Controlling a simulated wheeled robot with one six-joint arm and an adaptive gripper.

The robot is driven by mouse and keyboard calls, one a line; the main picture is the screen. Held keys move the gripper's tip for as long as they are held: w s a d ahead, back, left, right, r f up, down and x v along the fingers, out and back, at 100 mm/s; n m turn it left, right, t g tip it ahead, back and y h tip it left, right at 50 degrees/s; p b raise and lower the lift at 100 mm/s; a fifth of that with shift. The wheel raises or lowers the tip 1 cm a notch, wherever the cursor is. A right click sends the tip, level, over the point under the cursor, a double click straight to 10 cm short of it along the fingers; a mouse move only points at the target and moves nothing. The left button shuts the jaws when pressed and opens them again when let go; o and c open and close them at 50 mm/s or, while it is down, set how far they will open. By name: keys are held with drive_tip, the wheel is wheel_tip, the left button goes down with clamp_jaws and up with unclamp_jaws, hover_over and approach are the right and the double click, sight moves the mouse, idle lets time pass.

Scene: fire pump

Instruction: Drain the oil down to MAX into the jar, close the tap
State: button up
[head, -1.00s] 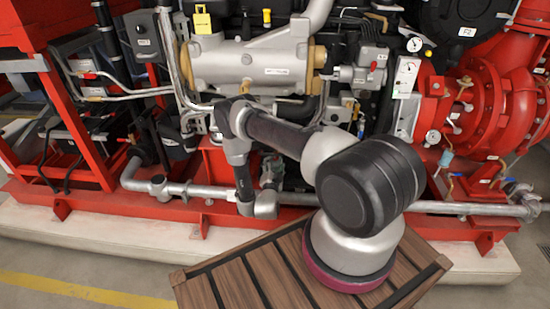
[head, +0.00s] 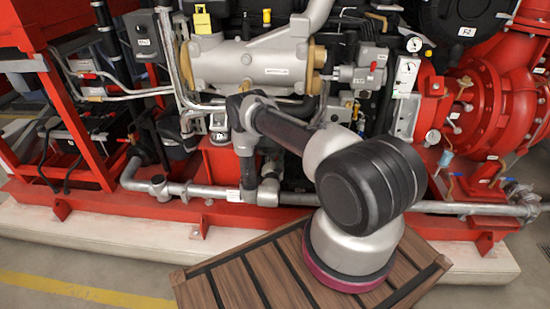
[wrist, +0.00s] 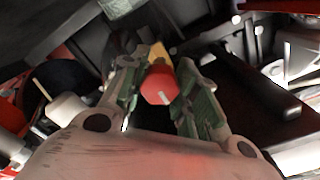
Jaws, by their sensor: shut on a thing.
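In the wrist view my gripper (wrist: 156,82) has its two green-padded fingers on either side of a small red tap handle (wrist: 157,86). The fingers are shut on it. A yellow brass-coloured part (wrist: 158,54) shows just behind the red handle. A pale greenish, glass-like object (wrist: 122,6) is cut off at the top edge; I cannot tell if it is the jar. The oil level and the MAX mark cannot be made out. In the head view my arm reaches in low against the engine, and the gripper itself is hidden.
The engine's red base frame (head: 110,208) and a grey horizontal pipe (head: 450,208) run along the front. A slatted wooden platform (head: 215,290) lies below my arm. Dark engine parts (wrist: 262,88) crowd the gripper on the right. Yellow-lined floor is clear at lower left.

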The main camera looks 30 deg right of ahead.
drive_tip(key=shift+n, duration=0.3)
drive_tip(key=n, duration=0.3)
drive_tip(key=shift+n, duration=0.4)
drive_tip(key=n, duration=0.4)
drive_tip(key=shift+f, duration=0.1)
drive_tip(key=n, duration=0.5)
drive_tip(key=shift+s, duration=0.1)
drive_tip(key=shift+n, duration=2.3)
drive_tip(key=o, duration=1)
drive_tip(key=shift+o, duration=0.2)
